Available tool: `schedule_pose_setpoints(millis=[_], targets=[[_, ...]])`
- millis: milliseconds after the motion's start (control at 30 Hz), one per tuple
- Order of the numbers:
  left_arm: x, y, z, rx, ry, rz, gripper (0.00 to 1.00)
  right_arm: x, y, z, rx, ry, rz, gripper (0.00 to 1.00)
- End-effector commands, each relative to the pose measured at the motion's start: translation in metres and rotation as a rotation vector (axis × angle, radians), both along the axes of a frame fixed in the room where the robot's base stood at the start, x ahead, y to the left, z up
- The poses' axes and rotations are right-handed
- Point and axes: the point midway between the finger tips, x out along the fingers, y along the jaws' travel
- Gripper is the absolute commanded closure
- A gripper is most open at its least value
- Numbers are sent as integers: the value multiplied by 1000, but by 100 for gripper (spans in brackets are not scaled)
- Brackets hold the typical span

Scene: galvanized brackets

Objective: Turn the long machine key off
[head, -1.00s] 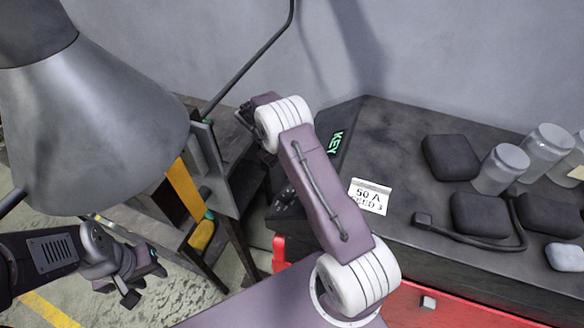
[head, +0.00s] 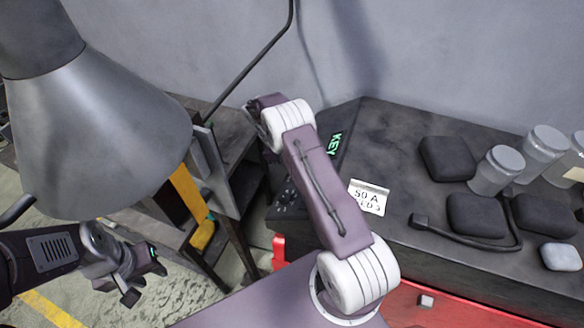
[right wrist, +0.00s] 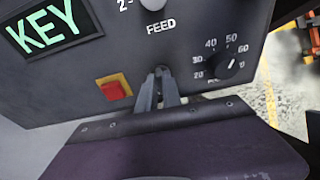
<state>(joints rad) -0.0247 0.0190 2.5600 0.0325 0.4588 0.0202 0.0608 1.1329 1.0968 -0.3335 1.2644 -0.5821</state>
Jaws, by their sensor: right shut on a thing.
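In the right wrist view, my right gripper (right wrist: 164,80) is shut at the dark control panel (right wrist: 75,85), below the word FEED. The key is gripped between the fingertips and mostly hidden by them; its length and turn angle cannot be told. A green-lettered KEY sign (right wrist: 52,25) is at the panel's upper left; it also shows in the head view (head: 335,143). In the head view, my right arm hides most of the panel and its own fingertips. My left gripper (head: 145,278) is open and empty at the lower left, away from the panel.
A red switch (right wrist: 114,88) is left of my right fingers and a black dial (right wrist: 228,66) right of them. Dark pads (head: 450,158), clear jars (head: 497,170) and a white card (head: 368,197) lie on the machine top. A grey cone-shaped shade (head: 90,130) hangs at the left.

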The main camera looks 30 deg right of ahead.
Motion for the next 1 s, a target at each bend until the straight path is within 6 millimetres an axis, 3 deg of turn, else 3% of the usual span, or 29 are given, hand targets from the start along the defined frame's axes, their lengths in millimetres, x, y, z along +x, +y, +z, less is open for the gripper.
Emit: schedule_pose_setpoints(millis=[600,633,700,1000], targets=[[0,0,0,0,0,0,64,-2,1,-3,25,25,35,100],[0,0,0,0,0,0,64,-2,1,-3,24,26,35,83],[0,0,0,0,0,0,64,-2,1,-2,24,24,35,69],[0,0,0,0,0,0,64,0,1,0,22,20,35,69]])
